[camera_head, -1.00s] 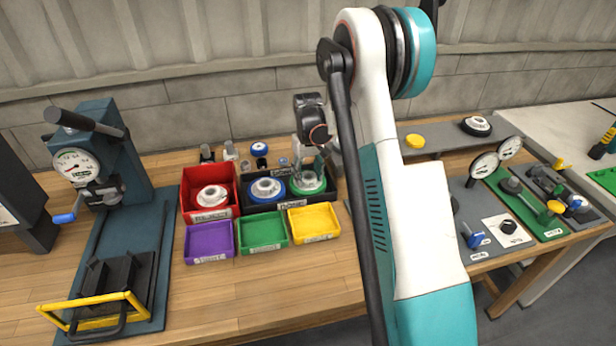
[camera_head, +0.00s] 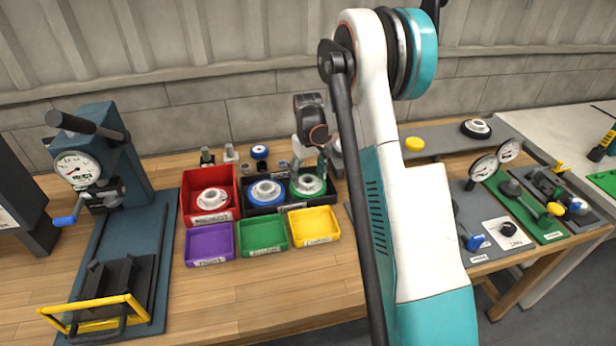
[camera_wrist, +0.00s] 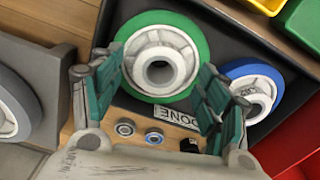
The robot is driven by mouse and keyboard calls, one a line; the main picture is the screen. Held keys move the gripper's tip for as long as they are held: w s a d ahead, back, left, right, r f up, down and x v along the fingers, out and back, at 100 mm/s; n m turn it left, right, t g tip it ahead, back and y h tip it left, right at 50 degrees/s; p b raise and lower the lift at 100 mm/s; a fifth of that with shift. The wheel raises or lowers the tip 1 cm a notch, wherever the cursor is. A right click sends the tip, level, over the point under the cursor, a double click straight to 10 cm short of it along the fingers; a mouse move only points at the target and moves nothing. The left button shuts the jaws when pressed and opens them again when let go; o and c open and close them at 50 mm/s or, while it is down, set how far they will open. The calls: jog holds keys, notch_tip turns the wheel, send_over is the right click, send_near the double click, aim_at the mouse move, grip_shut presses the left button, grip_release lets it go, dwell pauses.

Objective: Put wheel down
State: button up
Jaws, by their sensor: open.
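A wheel with a green rim and white hub (camera_head: 309,185) lies flat at the right end of the black tray (camera_head: 262,208). It also shows in the wrist view (camera_wrist: 160,62), where the tray carries a label reading DONE. A blue-rimmed wheel (camera_head: 266,190) lies beside it in the same tray and shows in the wrist view (camera_wrist: 250,88). My gripper (camera_wrist: 160,75) is open above the green wheel, with one finger on each side of the hub. Whether the fingers touch the wheel cannot be told.
A red bin (camera_head: 231,178) holding another wheel stands left of the tray. Purple (camera_head: 209,244), green (camera_head: 262,232) and yellow (camera_head: 314,226) bins sit in front. A press (camera_head: 105,165) stands left. The front of the wooden bench (camera_head: 270,295) is clear.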

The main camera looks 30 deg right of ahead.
notch_tip(320, 180, up, 11)
jog(key=p, duration=0.2)
jog(key=shift+p, duration=0.4)
